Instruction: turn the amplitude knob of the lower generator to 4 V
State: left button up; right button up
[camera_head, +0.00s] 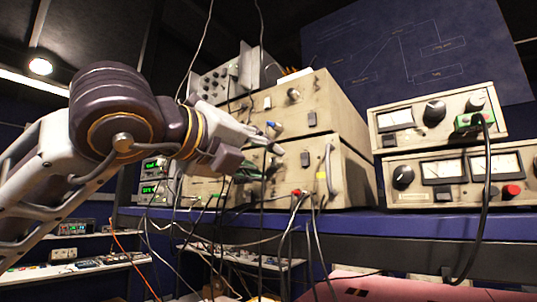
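Two beige instrument boxes are stacked in the middle of the bench. The lower one (342,176) has cables plugged into its front, and my arm and the cables cover part of that front. The upper box (325,108) has a dark round knob on its front. No amplitude label or volt scale is readable, so I cannot tell which knob is the amplitude knob. My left gripper (274,143) reaches in from the left, in front of the two boxes. Its fingertips are small and overlap cables, so opening and contact are unclear. My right gripper is out of view.
Two meter units, an upper (437,112) and a lower (462,177), stand at the right with dials and knobs. Many cables hang before the blue bench edge (400,222). Another instrument (222,80) sits at the top left. A low shelf (85,272) is at the lower left.

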aim_at(273, 161)
pick_arm(q)
jog(key=shift+p+x, duration=0.3)
jog(key=shift+x, duration=0.8)
jog(key=shift+w+d, duration=0.25)
jog(key=shift+w, duration=0.2)
jog(key=shift+w+d, duration=0.1)
jog(key=shift+d, duration=0.05)
grip_shut()
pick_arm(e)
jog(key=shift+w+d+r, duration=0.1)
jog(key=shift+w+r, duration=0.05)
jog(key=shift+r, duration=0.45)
